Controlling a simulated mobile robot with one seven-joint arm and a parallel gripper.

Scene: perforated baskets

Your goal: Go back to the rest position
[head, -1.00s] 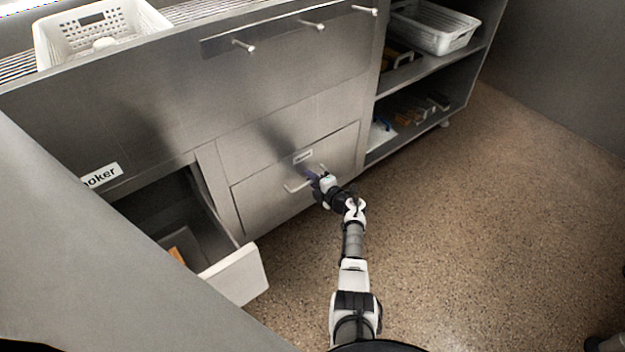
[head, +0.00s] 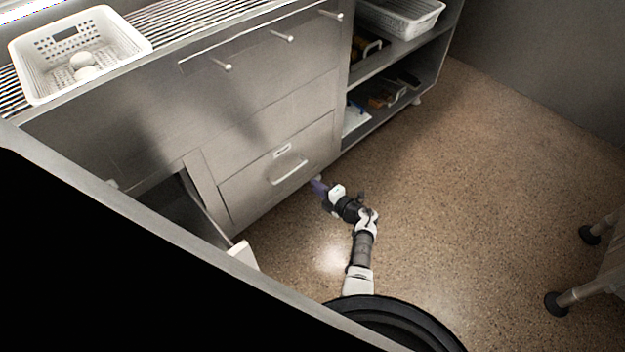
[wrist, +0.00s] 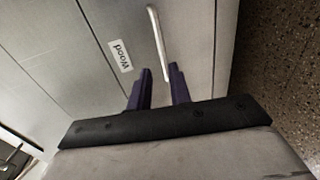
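My gripper (head: 319,187) is at the end of my outstretched arm, low in front of the steel cabinet in the head view. In the wrist view its two purple fingers (wrist: 158,88) stand apart with nothing held between them. The closed drawer (head: 277,172) with a bar handle (head: 289,172) is just beyond it. I cannot tell the exact gap between fingers and handle.
An open drawer (head: 243,255) juts out at the lower left, partly hidden. A white perforated basket (head: 130,38) stands on the counter. Shelves with another basket (head: 432,22) are at the right. Metal legs (head: 580,295) stand at far right. The speckled floor (head: 480,180) is otherwise clear.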

